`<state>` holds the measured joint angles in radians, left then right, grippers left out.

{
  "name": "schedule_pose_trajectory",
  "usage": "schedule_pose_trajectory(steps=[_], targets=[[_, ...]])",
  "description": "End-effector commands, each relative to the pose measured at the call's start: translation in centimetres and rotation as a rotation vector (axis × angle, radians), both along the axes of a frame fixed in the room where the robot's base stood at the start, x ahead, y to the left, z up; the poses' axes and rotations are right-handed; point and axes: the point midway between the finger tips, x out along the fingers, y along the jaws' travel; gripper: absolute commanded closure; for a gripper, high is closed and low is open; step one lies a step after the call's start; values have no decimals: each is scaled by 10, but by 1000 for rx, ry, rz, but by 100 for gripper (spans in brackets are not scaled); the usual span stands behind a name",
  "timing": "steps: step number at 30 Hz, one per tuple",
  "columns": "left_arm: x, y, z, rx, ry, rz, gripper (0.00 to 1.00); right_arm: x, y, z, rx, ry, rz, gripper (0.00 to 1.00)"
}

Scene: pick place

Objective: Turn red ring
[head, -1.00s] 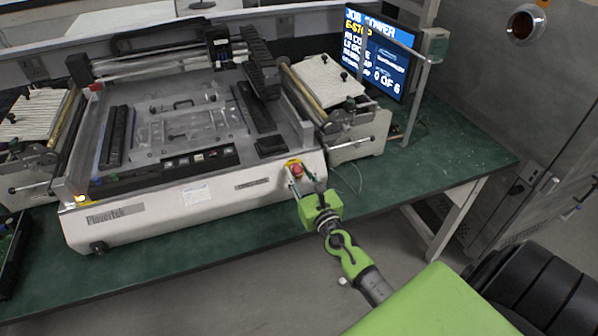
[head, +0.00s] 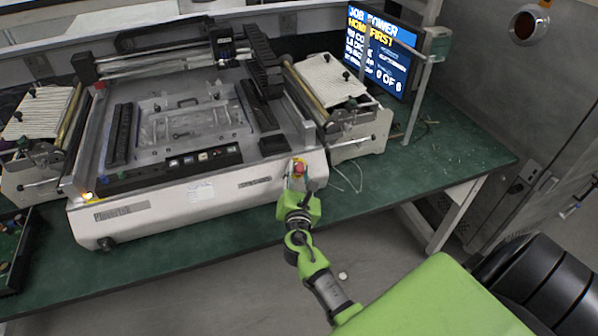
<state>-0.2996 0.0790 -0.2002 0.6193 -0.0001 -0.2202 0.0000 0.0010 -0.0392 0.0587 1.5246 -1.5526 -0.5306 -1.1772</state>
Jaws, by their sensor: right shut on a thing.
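The red ring (head: 299,168) is a small red knob on a yellow patch at the front right corner of the white machine (head: 200,202). My right gripper (head: 297,179) comes up from below and is shut on the red ring, with its fingertips at the knob. The fingers and green gripper body hide the lower part of the knob. My left gripper is not in view.
The machine stands on a green table (head: 430,150). A screen (head: 380,48) at the back right reads "HOME FIRST". Side units with pale ribbed trays (head: 330,80) flank the machine. The table's right part is mostly clear.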

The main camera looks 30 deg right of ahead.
Motion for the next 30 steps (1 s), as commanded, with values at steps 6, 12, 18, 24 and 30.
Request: schedule_pose_trajectory(steps=[6, 12, 18, 24, 30], targets=[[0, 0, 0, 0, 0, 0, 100, 0, 0, 0, 14, -4, -11, 93], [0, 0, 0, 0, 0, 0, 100, 0, 0, 0, 14, -4, -11, 93], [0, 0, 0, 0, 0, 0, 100, 0, 0, 0, 13, -4, -10, 55], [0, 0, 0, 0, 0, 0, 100, 0, 0, 0, 13, -3, -10, 55], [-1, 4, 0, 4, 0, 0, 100, -7, 5, -1, 14, -2, -9, 55]])
